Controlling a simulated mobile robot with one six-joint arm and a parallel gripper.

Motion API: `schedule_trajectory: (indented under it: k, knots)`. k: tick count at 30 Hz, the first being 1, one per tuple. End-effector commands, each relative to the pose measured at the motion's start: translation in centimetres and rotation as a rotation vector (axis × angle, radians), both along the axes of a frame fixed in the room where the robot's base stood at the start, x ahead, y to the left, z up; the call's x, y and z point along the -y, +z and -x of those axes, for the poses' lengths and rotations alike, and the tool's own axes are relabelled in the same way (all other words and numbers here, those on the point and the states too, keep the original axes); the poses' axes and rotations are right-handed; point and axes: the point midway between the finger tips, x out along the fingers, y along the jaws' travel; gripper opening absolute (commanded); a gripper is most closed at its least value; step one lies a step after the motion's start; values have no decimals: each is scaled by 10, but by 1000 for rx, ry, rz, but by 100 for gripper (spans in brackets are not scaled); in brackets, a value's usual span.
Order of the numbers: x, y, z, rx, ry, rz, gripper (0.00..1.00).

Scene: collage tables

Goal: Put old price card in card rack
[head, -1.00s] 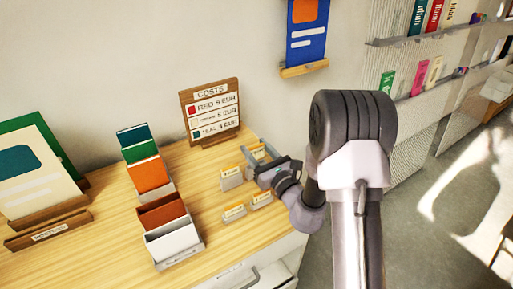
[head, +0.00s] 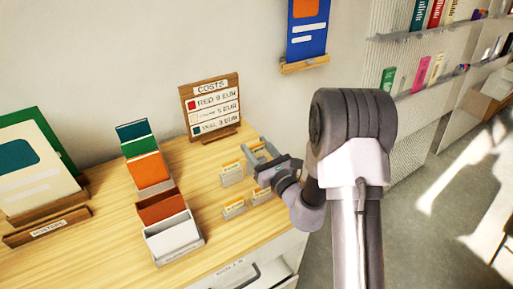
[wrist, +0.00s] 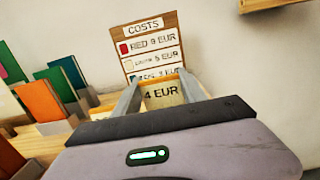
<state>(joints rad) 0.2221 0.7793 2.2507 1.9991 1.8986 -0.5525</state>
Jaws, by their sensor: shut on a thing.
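My gripper (head: 259,150) is shut on a small cream price card (wrist: 162,95) that reads "4 EUR" in the wrist view. The card stands upright between the two grey fingers, at the right side of the wooden table. In the head view the fingers mostly hide it. Several small card holders with price cards stand close by: one (head: 231,173) just left of my gripper, one (head: 234,209) nearer the front and one (head: 261,196) below my gripper. I cannot tell which thing is the card rack.
A wooden COSTS board (head: 211,107) stands behind my gripper, listing red, cream and teal prices. Stepped boxes of coloured cards (head: 147,170) and a poster stand (head: 47,227) are to the left. A blue poster (head: 307,30) hangs on the wall. Table is bare between.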

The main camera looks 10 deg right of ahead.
Motion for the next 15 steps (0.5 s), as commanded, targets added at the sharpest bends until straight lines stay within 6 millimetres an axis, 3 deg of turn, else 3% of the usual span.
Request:
schedule_trajectory:
  k: [15]
  knots:
    - [0,-14,0,-1,0,0,6]
